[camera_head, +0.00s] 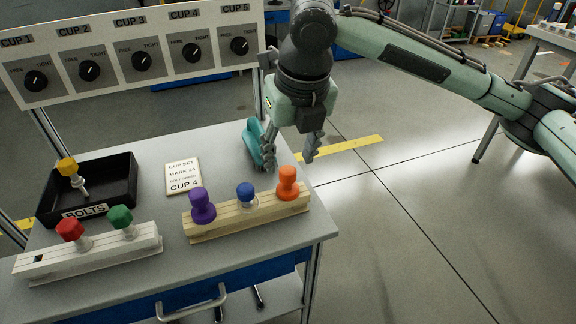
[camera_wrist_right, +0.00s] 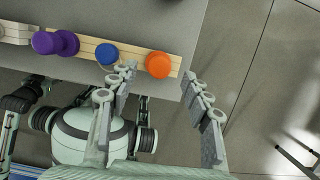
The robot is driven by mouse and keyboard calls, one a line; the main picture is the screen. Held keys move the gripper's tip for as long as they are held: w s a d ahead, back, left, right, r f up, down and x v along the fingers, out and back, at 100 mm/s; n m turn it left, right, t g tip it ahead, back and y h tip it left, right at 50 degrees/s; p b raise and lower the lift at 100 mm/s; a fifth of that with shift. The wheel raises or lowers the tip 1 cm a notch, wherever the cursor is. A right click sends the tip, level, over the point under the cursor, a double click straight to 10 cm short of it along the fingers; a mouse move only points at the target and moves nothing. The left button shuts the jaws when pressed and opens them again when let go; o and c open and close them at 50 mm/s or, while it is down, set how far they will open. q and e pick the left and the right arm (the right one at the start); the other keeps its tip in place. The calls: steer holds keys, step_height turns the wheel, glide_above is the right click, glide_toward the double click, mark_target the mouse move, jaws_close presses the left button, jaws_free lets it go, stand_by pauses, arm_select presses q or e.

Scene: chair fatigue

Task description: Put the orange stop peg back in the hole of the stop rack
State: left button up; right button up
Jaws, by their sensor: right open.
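The orange stop peg (camera_head: 287,183) stands upright at the right end of the pale wooden stop rack (camera_head: 222,230). How deep it sits in its hole I cannot tell. A purple peg (camera_head: 201,206) and a blue peg (camera_head: 245,192) stand in the same rack. My right gripper (camera_head: 290,157) is open and empty, just behind and above the orange peg. In the right wrist view, the orange peg (camera_wrist_right: 158,65) shows beyond my spread right fingers (camera_wrist_right: 165,115), clear of them. My left gripper is not in view.
A white rack (camera_head: 88,256) with red and green knobs is at the front left. A black bolts tray (camera_head: 106,183) holds a yellow-headed bolt. A CUP 4 card (camera_head: 183,177) lies mid-table. A teal thing (camera_head: 252,138) is partly hidden behind my right fingers. The dial panel stands behind.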

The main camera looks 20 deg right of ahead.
steer(key=v, duration=0.7)
stand_by(0.3)
